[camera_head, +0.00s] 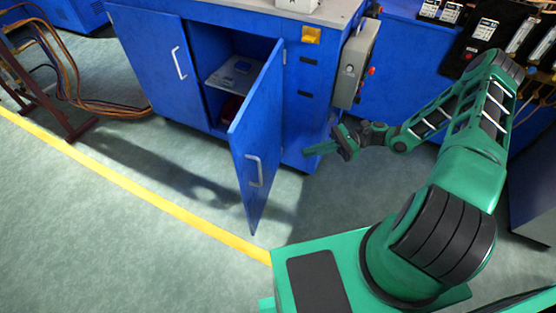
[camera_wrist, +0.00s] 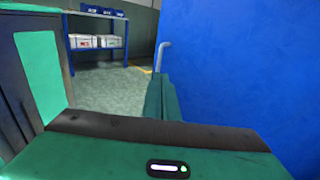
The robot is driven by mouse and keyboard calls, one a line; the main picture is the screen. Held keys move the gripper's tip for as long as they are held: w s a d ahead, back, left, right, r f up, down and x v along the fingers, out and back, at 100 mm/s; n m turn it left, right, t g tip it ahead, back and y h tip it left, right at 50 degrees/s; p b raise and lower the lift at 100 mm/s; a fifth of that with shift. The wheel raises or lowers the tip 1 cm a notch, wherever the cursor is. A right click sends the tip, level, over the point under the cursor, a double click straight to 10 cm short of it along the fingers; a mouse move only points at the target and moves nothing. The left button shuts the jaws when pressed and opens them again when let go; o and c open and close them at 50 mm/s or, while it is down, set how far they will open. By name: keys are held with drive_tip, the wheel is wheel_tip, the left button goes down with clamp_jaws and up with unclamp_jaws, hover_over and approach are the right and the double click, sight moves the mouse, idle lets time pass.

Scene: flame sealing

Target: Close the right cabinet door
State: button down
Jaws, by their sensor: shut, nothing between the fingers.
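The right cabinet door (camera_head: 257,137) is blue with a white handle (camera_head: 254,171) and stands wide open, swung out from the blue cabinet (camera_head: 298,95). The left door (camera_head: 158,62) looks shut. My gripper (camera_head: 312,152) is to the right of the open door, apart from it in the head view, and low beside the cabinet's right front. The fingers are together with nothing between them. In the wrist view my gripper (camera_wrist: 160,100) points past a large blue panel (camera_wrist: 245,70) that fills the right side, with a light handle (camera_wrist: 162,55) at its left edge.
Inside the cabinet a shelf (camera_head: 234,77) holds a flat item. A grey switch box (camera_head: 354,64) juts from the cabinet's right side. Hoses (camera_head: 75,85) hang at far left. Floor in front is clear, crossed by a yellow line (camera_head: 150,196).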

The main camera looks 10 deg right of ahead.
drive_tip(key=s+a, duration=0.1)
drive_tip(key=a, duration=1.2)
drive_tip(key=shift+s+a, duration=0.2)
drive_tip(key=shift+a, duration=0.2)
